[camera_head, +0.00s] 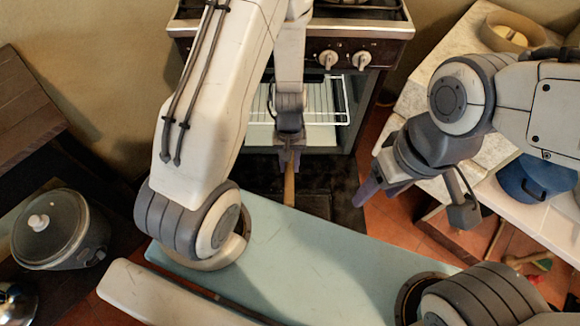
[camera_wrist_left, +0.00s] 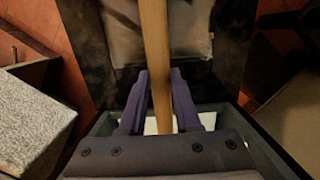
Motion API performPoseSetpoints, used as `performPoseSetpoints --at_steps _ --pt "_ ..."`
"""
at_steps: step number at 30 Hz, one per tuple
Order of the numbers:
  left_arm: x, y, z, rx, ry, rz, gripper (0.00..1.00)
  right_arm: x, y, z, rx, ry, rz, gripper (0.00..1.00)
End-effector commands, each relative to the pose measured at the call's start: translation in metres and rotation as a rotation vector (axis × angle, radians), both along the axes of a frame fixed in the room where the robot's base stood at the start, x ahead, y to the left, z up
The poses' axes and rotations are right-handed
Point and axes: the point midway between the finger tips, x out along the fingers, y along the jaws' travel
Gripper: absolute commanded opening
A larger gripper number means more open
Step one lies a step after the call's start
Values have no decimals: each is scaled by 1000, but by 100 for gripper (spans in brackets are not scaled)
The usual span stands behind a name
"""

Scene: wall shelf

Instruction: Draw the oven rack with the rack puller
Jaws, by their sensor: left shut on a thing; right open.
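The oven (camera_head: 360,55) stands at the top middle of the head view with its front open and its dark door (camera_head: 325,190) lowered. The wire oven rack (camera_head: 325,110) shows inside, partly hidden behind my left arm. My left gripper (camera_head: 289,158) is in front of the opening, shut on the wooden handle of the rack puller (camera_head: 289,188). In the left wrist view the handle (camera_wrist_left: 155,40) runs between the fingers of my left gripper (camera_wrist_left: 160,76). The puller's working end is hidden, so contact with the rack cannot be told. My right gripper (camera_head: 376,184) is open and empty, right of the door.
A white counter (camera_head: 515,205) with a blue pot (camera_head: 535,178) lies at the right. A lidded cooker (camera_head: 60,228) stands at the left. A stool and small items are on the tiled floor at the lower right.

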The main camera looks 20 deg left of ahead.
Motion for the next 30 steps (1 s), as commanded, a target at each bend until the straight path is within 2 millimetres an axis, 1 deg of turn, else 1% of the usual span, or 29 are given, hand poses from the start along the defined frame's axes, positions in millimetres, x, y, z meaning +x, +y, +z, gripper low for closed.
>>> performPoseSetpoints --at_steps 1,7,14,16,21,25,30 --pt "5 2 3 0 1 2 0 0 0 8 0 0 0 62" --pt "23 8 -1 0 1 1 0 0 0 22 0 0 0 62" --pt "45 16 -6 0 0 0 0 0 0 30 0 0 0 62" --pt "46 17 -18 0 1 -1 0 0 0 19 0 0 0 62" --pt "45 16 -31 0 1 -1 0 0 0 8 -1 1 0 62" --pt "45 16 -36 0 1 -1 0 0 0 4 0 0 0 62" --pt "45 16 -38 0 1 -1 0 0 0 3 0 0 0 62"
